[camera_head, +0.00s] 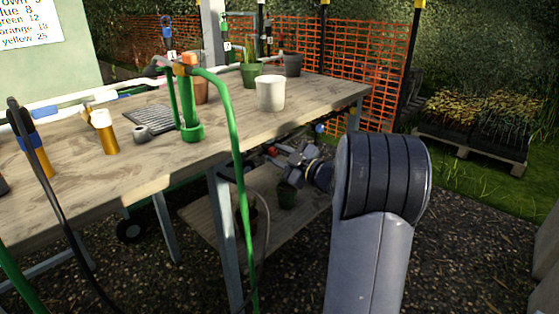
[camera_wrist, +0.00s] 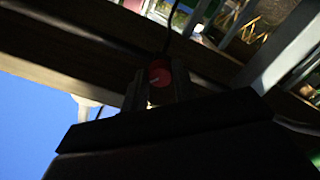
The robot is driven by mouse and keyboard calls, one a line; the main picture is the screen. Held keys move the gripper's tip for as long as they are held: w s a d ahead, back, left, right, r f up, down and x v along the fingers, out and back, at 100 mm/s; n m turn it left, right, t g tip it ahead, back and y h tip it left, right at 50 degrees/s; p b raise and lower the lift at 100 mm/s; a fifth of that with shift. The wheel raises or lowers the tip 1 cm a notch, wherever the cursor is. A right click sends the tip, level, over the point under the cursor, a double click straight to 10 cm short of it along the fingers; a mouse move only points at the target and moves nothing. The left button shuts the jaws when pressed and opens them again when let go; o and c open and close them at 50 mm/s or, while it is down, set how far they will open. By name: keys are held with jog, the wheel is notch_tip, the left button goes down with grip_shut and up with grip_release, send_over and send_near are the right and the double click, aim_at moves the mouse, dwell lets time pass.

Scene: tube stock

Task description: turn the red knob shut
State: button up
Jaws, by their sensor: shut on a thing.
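The red knob (camera_wrist: 159,74) is between the two fingers of my gripper (camera_wrist: 157,88) in the wrist view. In the head view my gripper (camera_head: 281,155) reaches under the wooden table's edge from the right. A small red spot, apparently the red knob (camera_head: 272,151), shows at its tips. The knob's mount and the exact angle of its mark are too dark to tell.
The wooden table (camera_head: 290,112) is just above my gripper, with a lower shelf (camera_head: 212,222) beneath. A table leg (camera_head: 226,240) and a hanging green hose (camera_head: 240,180) stand left of the gripper. A white pot (camera_head: 270,93) is on the tabletop.

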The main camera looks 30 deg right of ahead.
jog(key=n+b, duration=0.1)
jog(key=n, duration=0.1)
jog(key=n+b, duration=0.1)
jog(key=n, duration=0.1)
jog(key=shift+f+n+b, duration=0.2)
jog(key=shift+n+b, duration=0.1)
jog(key=shift+r+n+b, duration=0.15)
jog(key=shift+n+b, duration=0.95)
jog(key=shift+n, duration=0.8)
jog(key=o, duration=1)
jog(key=shift+r, duration=0.1)
jog(key=p+v, duration=0.2)
jog(key=v, duration=0.8)
jog(key=shift+s+p, duration=0.35)
jog(key=shift+s, duration=0.05)
jog(key=shift+w+d, duration=0.1)
jog(key=shift+d, duration=0.05)
